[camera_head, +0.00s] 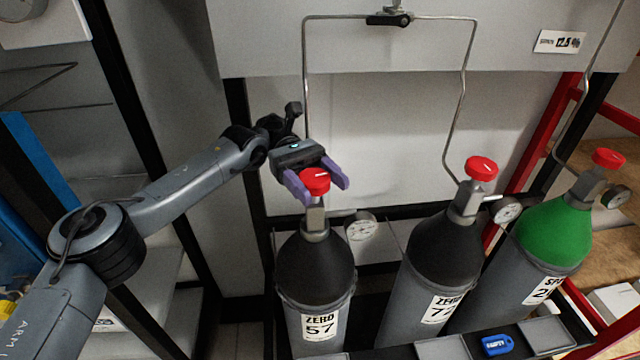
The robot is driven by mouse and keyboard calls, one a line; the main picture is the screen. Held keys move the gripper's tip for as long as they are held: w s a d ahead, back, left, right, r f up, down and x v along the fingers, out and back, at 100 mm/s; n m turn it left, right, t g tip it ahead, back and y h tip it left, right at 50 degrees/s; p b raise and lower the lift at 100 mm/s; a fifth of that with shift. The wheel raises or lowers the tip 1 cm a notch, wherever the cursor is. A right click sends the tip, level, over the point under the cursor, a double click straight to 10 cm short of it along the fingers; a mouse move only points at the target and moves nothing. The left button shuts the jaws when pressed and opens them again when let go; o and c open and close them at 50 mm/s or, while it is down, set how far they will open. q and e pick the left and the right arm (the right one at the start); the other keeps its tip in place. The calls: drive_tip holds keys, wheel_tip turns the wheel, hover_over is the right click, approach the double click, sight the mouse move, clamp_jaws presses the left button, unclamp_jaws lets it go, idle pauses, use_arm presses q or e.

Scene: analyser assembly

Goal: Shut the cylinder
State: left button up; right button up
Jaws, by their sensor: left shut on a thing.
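A dark grey cylinder (317,267) labelled "ZERO 57" stands upright at the lower middle, with a red valve knob (315,181) on top and a pressure gauge (361,226) at its right. My left gripper (318,188) reaches in from the left with purple fingers, one on each side of this knob, shut on it. A second dark cylinder (445,248) labelled "ZERO" with a red knob (480,169) stands to the right. A green-topped cylinder (552,238) with a red knob (608,159) stands at the far right. My right gripper is not in view.
Thin metal pipes (304,85) run down from the wall panel to the cylinders. A red frame (556,118) stands at the right.

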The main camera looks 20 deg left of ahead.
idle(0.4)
use_arm(q)
drive_tip(key=o, duration=1)
drive_tip(key=shift+c, duration=0.2)
drive_tip(key=shift+t, duration=0.3)
